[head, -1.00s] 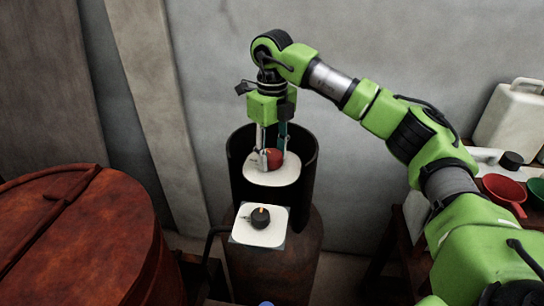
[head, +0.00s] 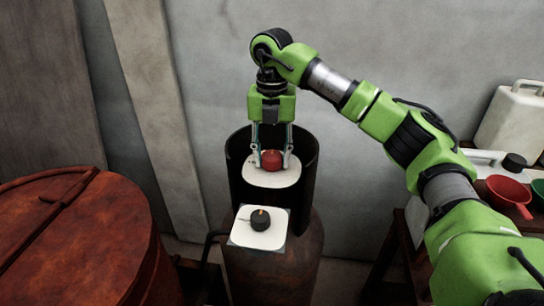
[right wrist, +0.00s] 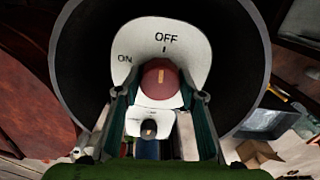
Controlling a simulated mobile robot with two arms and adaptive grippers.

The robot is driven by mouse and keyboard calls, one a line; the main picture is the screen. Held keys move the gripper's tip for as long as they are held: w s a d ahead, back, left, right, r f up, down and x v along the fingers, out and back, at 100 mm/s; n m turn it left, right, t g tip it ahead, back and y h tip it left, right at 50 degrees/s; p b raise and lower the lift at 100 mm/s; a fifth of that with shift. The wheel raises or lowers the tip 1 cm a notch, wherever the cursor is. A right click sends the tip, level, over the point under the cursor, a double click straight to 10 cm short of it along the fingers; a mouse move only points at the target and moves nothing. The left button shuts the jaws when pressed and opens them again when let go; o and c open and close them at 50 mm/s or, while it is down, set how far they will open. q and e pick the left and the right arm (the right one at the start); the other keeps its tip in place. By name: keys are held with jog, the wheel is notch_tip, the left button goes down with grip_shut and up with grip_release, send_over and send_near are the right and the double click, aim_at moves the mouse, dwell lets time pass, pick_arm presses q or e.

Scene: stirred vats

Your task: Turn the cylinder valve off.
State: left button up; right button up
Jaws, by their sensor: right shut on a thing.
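The cylinder's valve is a red round knob (head: 271,159) on a white plate (head: 270,178) inside the dark open collar (head: 307,170). In the right wrist view the knob (right wrist: 160,80) has a pale line that points up towards the tick under OFF; ON is at the left of the plate. My right gripper (head: 272,164) comes down from above and is shut on the knob, one finger on each side. In the right wrist view its fingers (right wrist: 158,97) flank the knob. My left gripper is not in view.
A black knob (head: 260,218) on a second white plate (head: 246,239) sits in front of the collar on the rusty cylinder (head: 275,270). A rusty lidded vat (head: 80,240) stands at the left. A red funnel (head: 508,192) and a white canister (head: 513,118) are at the right.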

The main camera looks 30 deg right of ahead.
aim_at(272, 155)
jog(key=shift+m, duration=0.6)
jog(key=o, duration=1.1)
notch_tip(272, 155, up, 12)
dwell(0.5)
